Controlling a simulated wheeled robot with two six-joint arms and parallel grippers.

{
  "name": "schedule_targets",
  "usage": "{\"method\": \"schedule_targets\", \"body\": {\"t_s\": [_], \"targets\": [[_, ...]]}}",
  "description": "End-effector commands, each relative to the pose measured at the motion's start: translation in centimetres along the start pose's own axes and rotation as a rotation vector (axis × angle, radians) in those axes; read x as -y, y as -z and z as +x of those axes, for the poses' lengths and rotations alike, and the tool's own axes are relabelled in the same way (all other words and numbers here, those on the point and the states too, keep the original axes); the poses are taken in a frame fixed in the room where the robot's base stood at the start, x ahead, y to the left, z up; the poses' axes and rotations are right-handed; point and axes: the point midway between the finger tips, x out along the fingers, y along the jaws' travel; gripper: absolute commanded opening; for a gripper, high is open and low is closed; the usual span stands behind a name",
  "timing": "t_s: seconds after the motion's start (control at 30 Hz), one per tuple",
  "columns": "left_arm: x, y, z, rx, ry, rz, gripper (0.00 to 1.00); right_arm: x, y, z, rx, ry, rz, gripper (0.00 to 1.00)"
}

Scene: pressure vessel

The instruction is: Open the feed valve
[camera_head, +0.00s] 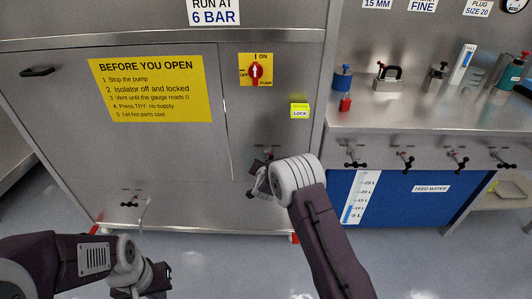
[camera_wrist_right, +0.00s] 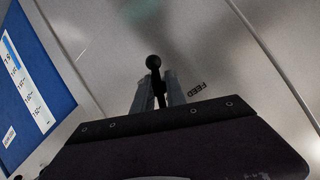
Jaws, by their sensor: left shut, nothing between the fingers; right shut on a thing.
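In the head view my right gripper (camera_head: 260,181) is at the lower right of the steel cabinet front, and the arm partly hides the valve. My left gripper (camera_head: 160,281) is shut and empty, low at the left, in front of the cabinet and apart from it.
Another small valve (camera_head: 130,204) is at the cabinet's lower left. A blue feed water tank (camera_head: 400,205) and several bench taps (camera_head: 405,160) are to the right.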

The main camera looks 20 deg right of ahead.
Motion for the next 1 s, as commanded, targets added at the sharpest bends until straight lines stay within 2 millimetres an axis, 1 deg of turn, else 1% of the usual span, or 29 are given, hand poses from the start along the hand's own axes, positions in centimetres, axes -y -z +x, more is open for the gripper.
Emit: {"method": "schedule_targets", "body": {"t_s": [0.03, 0.2, 0.3, 0.6, 1.0], "targets": [[0.0, 0.2, -1.8, 0.0, 0.0, 0.0, 0.0, -0.1, 0.6, -0.3, -0.003, -0.024, -0.031, 0.0], [-0.1, 0.4, -3.8, 0.0, 0.0, 0.0, 0.0, -0.2, 0.4, -0.2, -0.034, -0.077, -0.157, 0.0], [-0.1, 0.5, -4.6, 0.0, 0.0, 0.0, 0.0, -0.2, 0.3, -0.1, -0.05, -0.102, -0.22, 0.0], [-0.1, 0.6, -5.8, 0.0, 0.0, 0.0, 0.0, -0.4, 0.3, 0.1, -0.082, -0.157, -0.348, 0.0], [-0.1, 0.6, -6.2, 0.0, 0.0, 0.0, 0.0, -0.4, 0.5, 0.1, -0.098, -0.178, -0.392, 0.0]]}}
